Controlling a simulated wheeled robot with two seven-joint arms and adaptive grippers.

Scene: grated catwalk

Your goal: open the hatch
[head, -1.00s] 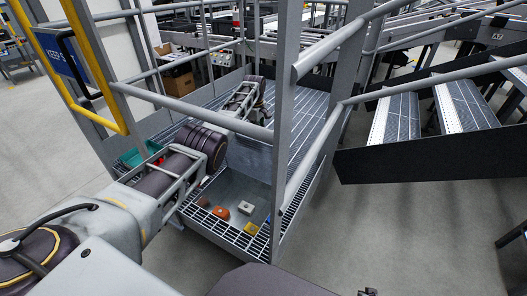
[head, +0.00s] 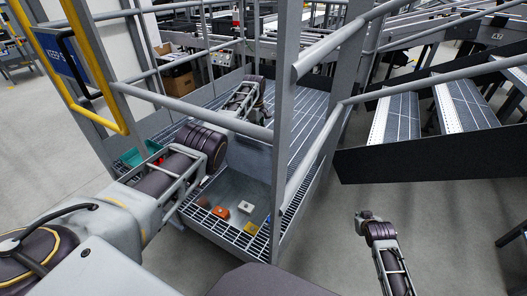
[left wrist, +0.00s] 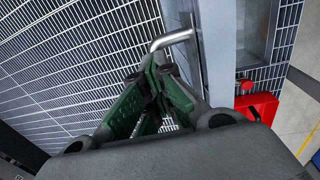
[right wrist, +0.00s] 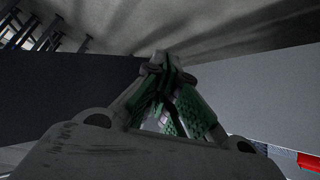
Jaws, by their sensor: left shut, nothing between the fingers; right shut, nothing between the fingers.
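A square opening in the grated deck shows in the head view, with a grey wall (head: 250,158) and several small items, among them an orange one (head: 220,212) and a white one (head: 245,207). I cannot tell for sure which panel is the hatch lid. A bent grey handle (left wrist: 172,40) stands by a grey frame in the left wrist view. My left gripper (left wrist: 158,70) is shut and empty just below it in the picture; contact is unclear. In the head view my left gripper (head: 262,112) is partly hidden behind the rail. My right gripper (head: 366,216) is shut and empty, outside the platform.
Grey railings and a post (head: 285,130) stand between me and the platform. A yellow gate (head: 98,75) is at the left, and stairs (head: 430,125) with a dark side panel rise at the right. A green bin (head: 138,154) sits by the deck's left edge.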

